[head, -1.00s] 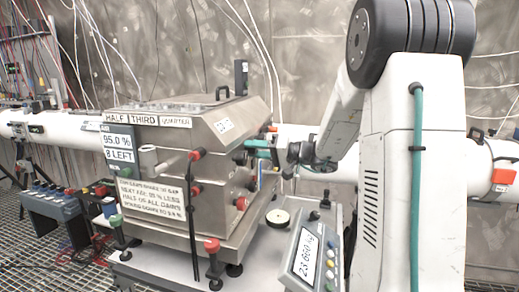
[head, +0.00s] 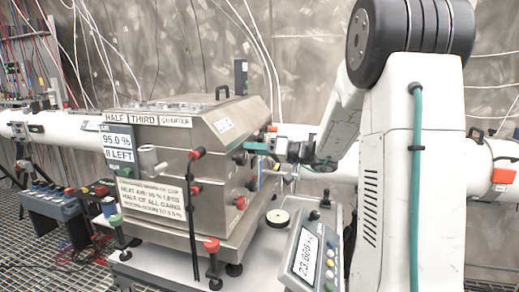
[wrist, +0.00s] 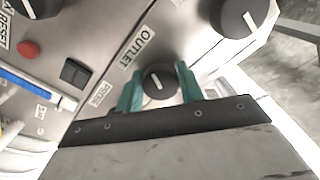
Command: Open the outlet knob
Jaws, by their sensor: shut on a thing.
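The outlet knob (wrist: 159,83) is a round black dial with a white pointer line, under the label OUTLET (wrist: 143,46) on a steel panel in the wrist view. The two green fingers of my gripper (wrist: 158,88) stand on either side of it and are shut on it. In the head view my gripper (head: 262,145) is at the right side of the steel box (head: 220,130). The knob is hidden there behind the fingers and the box edge.
In the wrist view two other black knobs (wrist: 238,17) (wrist: 38,6), a red button (wrist: 28,48) and a black switch (wrist: 74,72) are near. In the head view a scale with a display (head: 307,258) and a small round disc (head: 277,218) lie below my arm.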

